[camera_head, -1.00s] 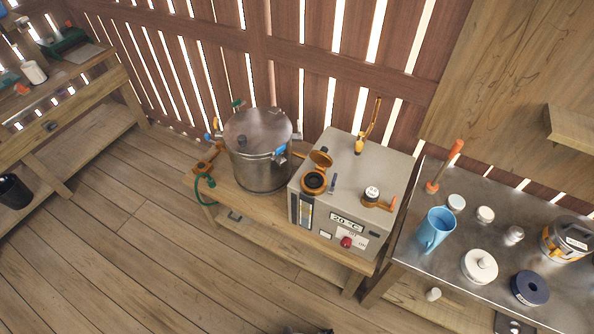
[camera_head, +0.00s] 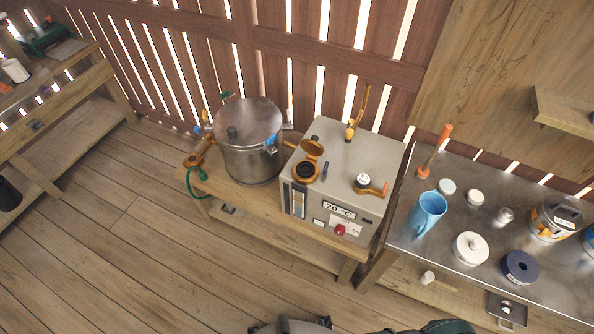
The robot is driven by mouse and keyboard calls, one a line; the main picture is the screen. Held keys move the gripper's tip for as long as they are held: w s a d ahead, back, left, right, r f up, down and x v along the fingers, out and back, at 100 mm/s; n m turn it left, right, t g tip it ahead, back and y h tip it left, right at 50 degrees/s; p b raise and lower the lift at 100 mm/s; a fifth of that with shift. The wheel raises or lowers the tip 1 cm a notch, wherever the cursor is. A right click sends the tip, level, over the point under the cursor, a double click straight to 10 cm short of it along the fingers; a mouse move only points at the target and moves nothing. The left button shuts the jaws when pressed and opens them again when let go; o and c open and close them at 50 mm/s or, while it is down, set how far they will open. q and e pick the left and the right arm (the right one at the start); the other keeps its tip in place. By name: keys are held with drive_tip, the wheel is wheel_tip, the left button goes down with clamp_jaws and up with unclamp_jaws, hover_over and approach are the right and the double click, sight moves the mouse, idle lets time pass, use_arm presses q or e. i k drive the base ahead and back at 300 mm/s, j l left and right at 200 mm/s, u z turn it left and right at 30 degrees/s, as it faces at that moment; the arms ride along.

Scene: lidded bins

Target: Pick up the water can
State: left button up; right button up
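A light blue jug (camera_head: 428,214) with a handle stands upright on the metal-topped table at the right. It is the one thing in view that looks like a water can, but I cannot tell for sure. Nothing is touching it from my side. Neither of my grippers can be made out. Only dark grey parts, probably mine, show at the bottom edge.
The metal-topped table (camera_head: 405,240) also holds white lidded jars (camera_head: 471,248), a dark blue ring (camera_head: 520,267) and an orange-handled tool (camera_head: 434,150). A wooden bench holds a steel pot (camera_head: 250,150) and a grey heater box (camera_head: 350,150). The plank floor (camera_head: 150,260) is clear.

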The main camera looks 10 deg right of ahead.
sight(429, 206)
drive_tip(key=z, duration=1.7)
